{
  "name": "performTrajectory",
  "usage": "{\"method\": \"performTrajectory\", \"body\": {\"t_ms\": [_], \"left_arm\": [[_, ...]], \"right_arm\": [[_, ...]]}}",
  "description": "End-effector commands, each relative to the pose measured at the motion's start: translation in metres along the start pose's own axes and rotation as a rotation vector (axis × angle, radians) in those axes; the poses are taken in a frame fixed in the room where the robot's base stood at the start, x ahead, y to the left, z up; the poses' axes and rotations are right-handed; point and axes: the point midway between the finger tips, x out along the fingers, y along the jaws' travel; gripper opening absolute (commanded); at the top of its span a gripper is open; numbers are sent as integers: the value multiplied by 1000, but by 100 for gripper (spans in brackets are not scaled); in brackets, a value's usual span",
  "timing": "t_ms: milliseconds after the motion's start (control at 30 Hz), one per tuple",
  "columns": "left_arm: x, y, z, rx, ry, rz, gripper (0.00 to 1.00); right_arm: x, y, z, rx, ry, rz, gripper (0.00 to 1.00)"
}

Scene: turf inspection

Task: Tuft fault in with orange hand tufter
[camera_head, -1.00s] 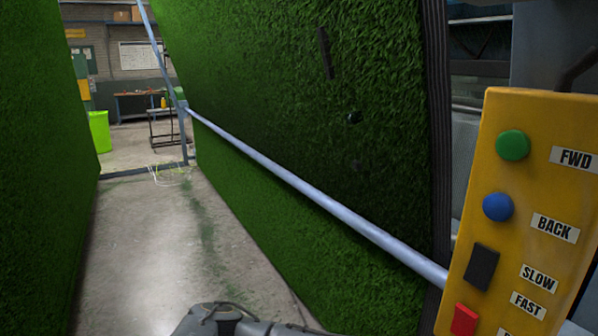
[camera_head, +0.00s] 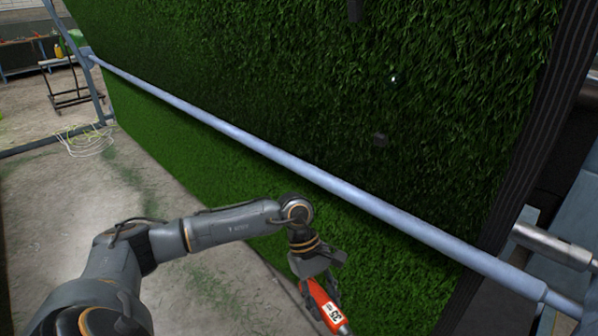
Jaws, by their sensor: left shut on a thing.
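The turf (camera_head: 300,80) hangs as a big green sheet, lit less brightly in its upper part. A small bright spot (camera_head: 393,78) shows in the turf at the upper right; I cannot tell whether it is a hole. My left gripper (camera_head: 319,283) is low in the picture, in front of the turf and below the rail. It is shut on the orange hand tufter (camera_head: 324,305), which carries a white label with a number. The tufter points downward and its lower end is partly hidden. My right gripper is not in view.
A pale metal rail (camera_head: 260,147) crosses in front of the turf, between my left gripper and the bright spot. Loose pale yarn (camera_head: 85,140) lies on the concrete floor (camera_head: 50,215) at left.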

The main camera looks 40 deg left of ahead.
Motion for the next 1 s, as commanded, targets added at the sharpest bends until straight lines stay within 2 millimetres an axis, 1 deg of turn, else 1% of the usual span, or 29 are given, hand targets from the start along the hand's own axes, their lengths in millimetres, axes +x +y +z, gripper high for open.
{"method": "performTrajectory", "body": {"t_ms": [33, 200, 367, 400, 600, 700, 767, 867, 1000], "left_arm": [[-23, 6, -6, -130, 8, 76, 0], [-84, 28, -27, -539, 34, 328, 0], [-139, 44, -40, -848, 64, 530, 0], [-152, 47, -43, -916, 72, 576, 0], [-214, 58, -53, -1204, 111, 766, 0], [-236, 61, -56, -1305, 129, 831, 0], [-246, 62, -58, -1347, 138, 856, 0], [-253, 63, -59, -1385, 146, 876, 0], [-258, 70, -60, -1396, 145, 878, 0]], "right_arm": [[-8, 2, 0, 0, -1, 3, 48], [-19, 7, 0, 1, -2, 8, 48], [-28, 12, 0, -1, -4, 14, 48], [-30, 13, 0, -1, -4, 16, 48], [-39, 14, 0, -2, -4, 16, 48], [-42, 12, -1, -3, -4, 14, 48], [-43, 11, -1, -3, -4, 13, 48], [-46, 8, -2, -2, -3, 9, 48], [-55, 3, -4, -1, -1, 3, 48]]}}
